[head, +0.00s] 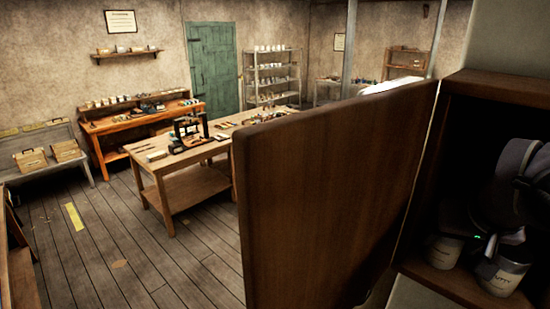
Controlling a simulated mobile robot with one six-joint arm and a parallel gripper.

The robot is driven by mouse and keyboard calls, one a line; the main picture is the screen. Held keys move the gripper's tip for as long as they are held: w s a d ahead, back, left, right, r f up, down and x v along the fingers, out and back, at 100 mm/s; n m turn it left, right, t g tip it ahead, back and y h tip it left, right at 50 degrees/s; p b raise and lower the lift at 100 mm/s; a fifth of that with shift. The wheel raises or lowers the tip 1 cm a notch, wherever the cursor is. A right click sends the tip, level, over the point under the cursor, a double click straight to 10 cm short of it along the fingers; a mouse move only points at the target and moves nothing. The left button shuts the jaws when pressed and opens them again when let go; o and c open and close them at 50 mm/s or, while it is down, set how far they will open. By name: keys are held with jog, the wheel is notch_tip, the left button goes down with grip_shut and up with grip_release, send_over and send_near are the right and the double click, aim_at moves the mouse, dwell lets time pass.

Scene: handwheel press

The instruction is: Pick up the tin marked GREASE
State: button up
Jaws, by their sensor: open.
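Two pale tins stand in the dark wooden cabinet (468,292) at the right edge. The left tin (445,253) has a label too small and dark to read. The right tin (502,278) has a label that seems to end in "TTY", partly unclear. I cannot see the word GREASE on either. My gripper (484,244) is inside the cabinet, open, dark and hard to make out in the shade. It is over or in front of the tins and hides part of their tops. I cannot tell whether it touches one.
The cabinet's open door (325,190) stands out close on the left of the opening and blocks much of the middle view. Beyond it are a workbench (180,190) with a small press (188,130), a shelf rack (272,75) and a green door (213,68). The floor at left is mostly clear.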

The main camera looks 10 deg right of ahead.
aim_at(444, 245)
jog(key=b+x, duration=0.1)
jog(key=x, duration=0.3)
jog(key=shift+f+b, duration=0.15)
jog(key=shift+b, duration=0.2)
jog(key=shift+w+d, duration=0.2)
jog(key=shift+w, duration=0.05)
jog(key=shift+s+a, duration=0.1)
jog(key=shift+s, duration=0.05)
jog(key=shift+c, duration=1.1)
jog(key=c, duration=1.1)
jog(key=shift+c, duration=0.2)
